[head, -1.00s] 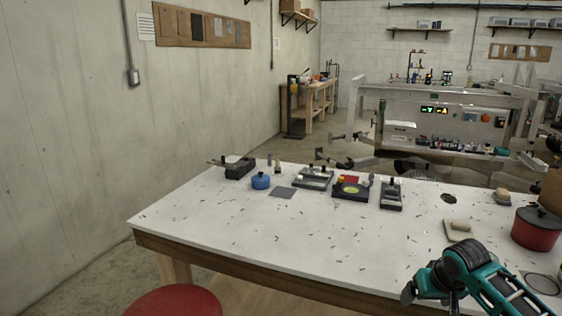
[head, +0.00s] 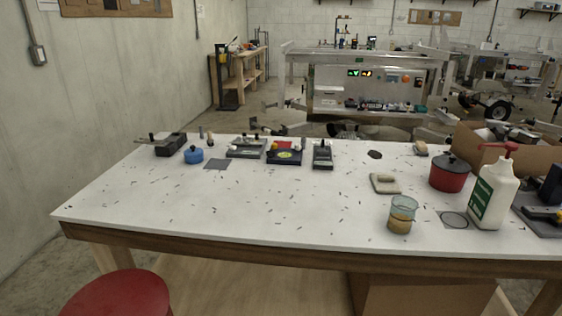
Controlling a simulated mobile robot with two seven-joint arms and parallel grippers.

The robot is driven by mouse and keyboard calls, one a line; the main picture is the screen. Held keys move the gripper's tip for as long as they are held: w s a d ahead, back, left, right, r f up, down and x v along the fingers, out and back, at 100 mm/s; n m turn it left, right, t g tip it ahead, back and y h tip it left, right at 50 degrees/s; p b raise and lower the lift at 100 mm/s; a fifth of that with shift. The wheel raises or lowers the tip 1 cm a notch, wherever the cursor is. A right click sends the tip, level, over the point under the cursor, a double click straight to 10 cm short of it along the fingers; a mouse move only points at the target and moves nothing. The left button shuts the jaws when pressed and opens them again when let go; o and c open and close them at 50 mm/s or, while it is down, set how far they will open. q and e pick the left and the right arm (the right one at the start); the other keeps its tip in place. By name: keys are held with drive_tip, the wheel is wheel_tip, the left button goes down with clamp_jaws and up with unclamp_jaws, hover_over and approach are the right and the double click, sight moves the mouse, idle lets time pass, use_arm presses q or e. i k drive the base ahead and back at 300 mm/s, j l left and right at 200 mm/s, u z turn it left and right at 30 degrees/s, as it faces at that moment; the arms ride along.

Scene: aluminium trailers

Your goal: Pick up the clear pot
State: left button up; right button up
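The clear pot (head: 402,215) is a small see-through vessel with a bluish rim and amber contents in its lower part. It stands upright near the front edge of the white table (head: 290,205), right of the middle in the head view. Nothing touches it. Neither of my grippers shows in this view.
A red lidded pot (head: 450,174) and a beige block (head: 385,184) are behind. Small devices line the back. The front left is clear apart from scattered bits. A red stool (head: 118,294) stands in front.

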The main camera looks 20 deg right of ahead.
sight(403, 209)
drive_tip(key=l+z, duration=0.15)
drive_tip(key=z, duration=1.3)
